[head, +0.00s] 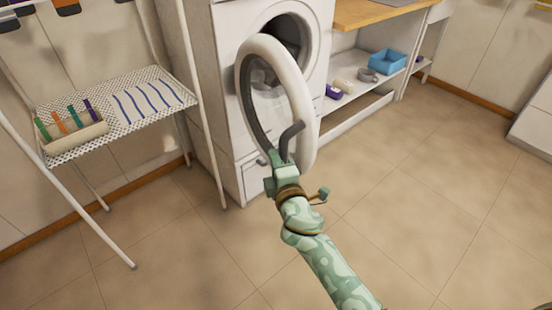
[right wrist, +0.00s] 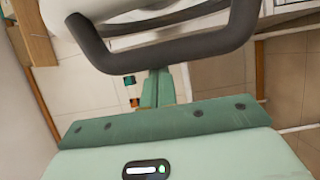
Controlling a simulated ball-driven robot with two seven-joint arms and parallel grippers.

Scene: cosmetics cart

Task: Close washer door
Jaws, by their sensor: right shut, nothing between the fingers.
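The white washer (head: 223,60) stands at the back centre. Its round door (head: 306,75), with a white rim and a glass middle, stands swung open in front of the dark drum opening (head: 290,32). A dark grey bar handle (head: 291,133) is on the door's lower part. It also crosses the top of the right wrist view (right wrist: 165,55). My green right gripper (head: 281,160) is shut and empty at the door's lower edge, close to the handle. Its fingers (right wrist: 156,88) show just below the handle in the right wrist view; I cannot tell whether they touch it.
A white rack (head: 150,78) with a perforated shelf stands left of the washer, holding a beige holder (head: 75,135) with coloured pegs. Right of the washer is a low shelf (head: 350,107) with a blue bin (head: 387,62). The tiled floor (head: 430,190) to the right is clear.

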